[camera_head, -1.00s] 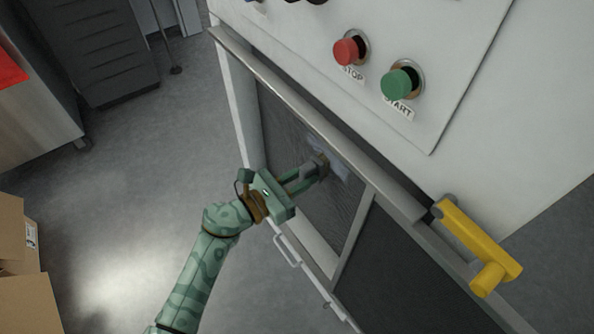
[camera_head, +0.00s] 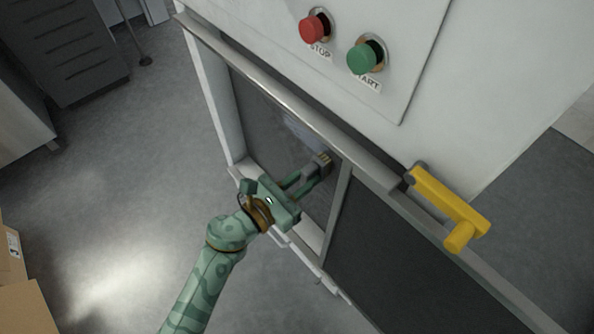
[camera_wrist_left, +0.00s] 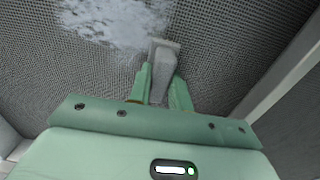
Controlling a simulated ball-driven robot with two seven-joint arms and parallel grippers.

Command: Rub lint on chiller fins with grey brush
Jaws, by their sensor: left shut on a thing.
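My left gripper (camera_head: 308,180) is shut on the grey brush (camera_head: 322,164), whose head is at the chiller fins (camera_head: 262,112), close to the frame strip on their right. In the left wrist view, the brush (camera_wrist_left: 163,62) stands between the green fingers (camera_wrist_left: 160,88), with its end at the dark, finely ribbed fins (camera_wrist_left: 225,40). A pale, fluffy patch of lint (camera_wrist_left: 112,18) lies on the fins up and left of the brush. In the head view the lint (camera_head: 302,130) is a faint patch. I cannot tell if the bristles touch the fins. My right gripper is not in view.
The white machine has a red stop button (camera_head: 313,27) and a green start button (camera_head: 364,56) above the fins. A yellow handle (camera_head: 448,205) sticks out at right. A cardboard box (camera_head: 25,305) and grey drawers (camera_head: 62,50) stand at left. Floor between is clear.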

